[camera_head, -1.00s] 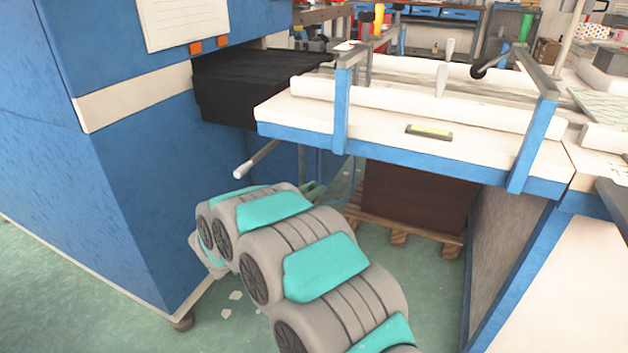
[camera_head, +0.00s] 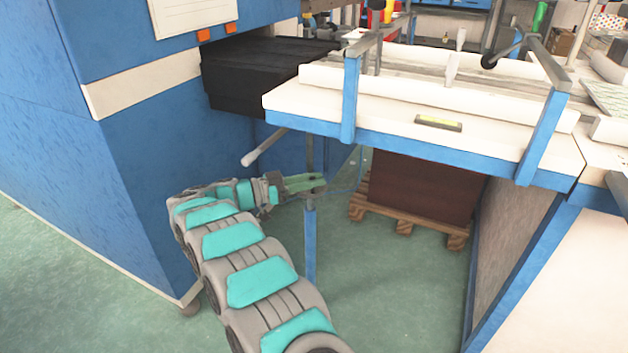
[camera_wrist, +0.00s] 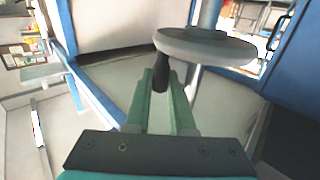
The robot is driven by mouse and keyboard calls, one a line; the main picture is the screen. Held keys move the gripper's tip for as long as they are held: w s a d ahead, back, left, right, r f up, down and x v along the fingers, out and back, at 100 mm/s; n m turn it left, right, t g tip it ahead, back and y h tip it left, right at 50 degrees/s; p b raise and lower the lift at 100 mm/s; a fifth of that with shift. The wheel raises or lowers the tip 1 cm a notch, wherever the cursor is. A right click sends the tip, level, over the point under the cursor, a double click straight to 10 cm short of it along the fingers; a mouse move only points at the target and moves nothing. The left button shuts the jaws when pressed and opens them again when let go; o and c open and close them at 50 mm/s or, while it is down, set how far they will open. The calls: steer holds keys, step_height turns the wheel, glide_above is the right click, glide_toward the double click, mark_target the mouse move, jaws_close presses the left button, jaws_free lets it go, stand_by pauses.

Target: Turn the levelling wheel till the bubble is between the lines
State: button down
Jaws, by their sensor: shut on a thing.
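The levelling wheel (camera_wrist: 205,46) is a grey disc on an upright shaft in the wrist view. Its dark handle (camera_wrist: 160,70) hangs below the rim at the left. My gripper (camera_wrist: 167,86) has its green fingers around this handle and is shut on it. In the head view my gripper (camera_head: 306,183) is beside the post under the front edge of the white table (camera_head: 330,103); I cannot make out the wheel there. The spirit level (camera_head: 438,123), with a yellow-green vial, lies on the table. Its bubble and lines are too small to read.
A blue machine cabinet (camera_head: 130,150) stands close on the left. A grey lever (camera_head: 265,148) sticks out above my gripper. A pallet (camera_head: 405,218) with a brown stack is under the table. A blue table leg (camera_head: 310,245) stands below my gripper. Open green floor lies in front.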

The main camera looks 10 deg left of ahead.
steer(key=shift+a+m+g+h, duration=0.15)
steer(key=shift+m+g+h, duration=0.15)
steer(key=shift+m+g, duration=0.3)
stand_by(0.3)
steer(key=c, duration=1.1)
jaws_free()
steer(key=shift+o, duration=0.2)
steer(key=shift+a, duration=0.1)
steer(key=v, duration=0.7)
steer(key=shift+a, duration=0.25)
steer(key=shift+o, duration=0.3)
steer(key=shift+s, duration=0.1)
